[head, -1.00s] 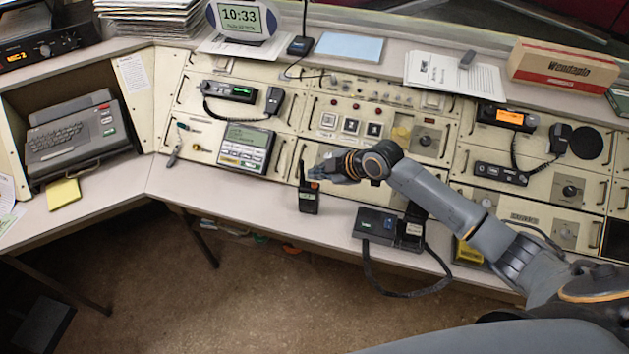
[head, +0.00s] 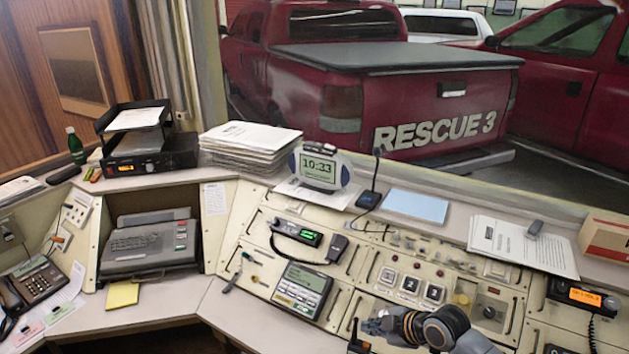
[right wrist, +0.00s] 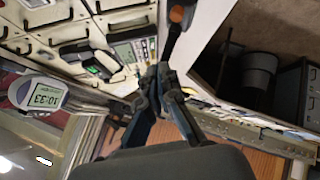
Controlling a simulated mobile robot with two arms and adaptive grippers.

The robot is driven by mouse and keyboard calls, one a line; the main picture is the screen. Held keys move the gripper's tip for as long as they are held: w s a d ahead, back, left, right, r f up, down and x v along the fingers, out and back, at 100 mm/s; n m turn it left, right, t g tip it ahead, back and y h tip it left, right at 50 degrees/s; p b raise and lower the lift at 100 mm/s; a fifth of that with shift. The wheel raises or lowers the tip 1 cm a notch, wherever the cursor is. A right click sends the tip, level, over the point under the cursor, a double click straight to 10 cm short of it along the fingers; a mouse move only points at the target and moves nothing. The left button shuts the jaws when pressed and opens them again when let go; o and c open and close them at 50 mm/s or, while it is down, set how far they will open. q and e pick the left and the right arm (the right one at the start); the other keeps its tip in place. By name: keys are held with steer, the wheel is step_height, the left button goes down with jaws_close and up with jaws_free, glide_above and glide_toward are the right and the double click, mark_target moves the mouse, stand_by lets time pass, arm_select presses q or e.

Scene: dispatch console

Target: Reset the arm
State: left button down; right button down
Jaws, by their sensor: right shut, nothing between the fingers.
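My right gripper (head: 372,325) is at the bottom of the head view, above the front of the console. Its fingers are shut and empty. In the right wrist view the closed fingertips (right wrist: 160,78) show near the middle. My left gripper is not in view.
The sloped console has a keypad unit (head: 302,290), a green-lit radio (head: 297,233) and square buttons (head: 410,285). A clock (head: 318,170), papers (head: 523,247) and a red-white box (head: 607,238) sit on the ledge behind. A desk phone (head: 35,285) stands at left.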

steer(key=s+a+f+m+g, duration=0.1)
steer(key=s+a+f+m, duration=0.15)
steer(key=s, duration=0.45)
steer(key=s+a+f+m, duration=0.1)
steer(key=s+a+m, duration=0.15)
steer(key=s, duration=0.45)
steer(key=s+d+r+m+g+h, duration=0.1)
steer(key=s+d+m+h, duration=0.3)
steer(key=s, duration=0.4)
steer(key=s+d+r+m+g+h, duration=0.1)
steer(key=s+d+m, duration=0.35)
steer(key=s, duration=0.45)
step_height(320, 180, down, 32)
steer(key=s+g+b, duration=0.2)
steer(key=s+b, duration=0.1)
steer(key=b, duration=0.1)
steer(key=s+d+f+g+b, duration=0.1)
steer(key=s+d+f+b, duration=0.1)
steer(key=s+f, duration=1.3)
step_height(320, 180, down, 3)
steer(key=shift+s+d+r+h+b, duration=0.2)
steer(key=shift+s+d+h+b, duration=0.15)
steer(key=shift+b, duration=0.25)
